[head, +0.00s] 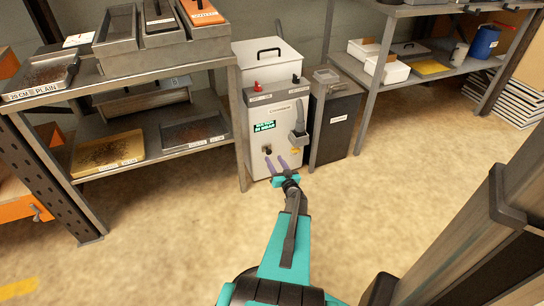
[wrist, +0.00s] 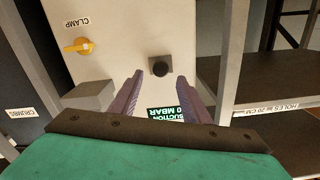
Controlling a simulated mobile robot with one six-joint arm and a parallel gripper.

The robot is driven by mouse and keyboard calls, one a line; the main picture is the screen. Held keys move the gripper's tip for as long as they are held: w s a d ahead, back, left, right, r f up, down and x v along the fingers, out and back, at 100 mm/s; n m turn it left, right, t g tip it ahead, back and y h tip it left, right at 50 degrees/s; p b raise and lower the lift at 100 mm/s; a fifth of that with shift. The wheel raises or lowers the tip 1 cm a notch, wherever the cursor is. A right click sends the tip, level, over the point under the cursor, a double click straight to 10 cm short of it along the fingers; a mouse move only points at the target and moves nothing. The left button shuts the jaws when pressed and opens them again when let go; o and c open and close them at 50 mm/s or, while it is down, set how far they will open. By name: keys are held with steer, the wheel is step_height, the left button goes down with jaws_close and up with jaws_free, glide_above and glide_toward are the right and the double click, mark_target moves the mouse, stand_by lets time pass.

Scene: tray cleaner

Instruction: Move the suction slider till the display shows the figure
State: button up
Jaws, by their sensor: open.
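The tray cleaner (head: 284,98) is a pale cabinet with a green-lit display (head: 265,126) on its front. The display also shows in the wrist view (wrist: 165,113), where it reads "SUCTION" and ends in "0 MBAR"; a finger may cover part of the figure. A black knob (wrist: 160,67), likely the suction slider, sits on the front; it shows below the display in the head view (head: 267,149). My gripper (wrist: 159,78) is open, its purple fingers pointing at the panel. In the wrist view the knob appears between and just beyond the fingertips; contact cannot be told.
A yellow knob (wrist: 76,46) labelled CLAMP is on the panel. A grey handle (head: 299,121) juts from the cabinet's right. A dark bin (head: 338,122) stands to the right and a tray shelf (head: 160,152) to the left. The floor in front is clear.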

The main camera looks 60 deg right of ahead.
steer(key=p+v, duration=0.1)
steer(key=v, duration=0.7)
steer(key=shift+p, duration=0.3)
steer(key=shift+a, duration=0.1)
stand_by(0.5)
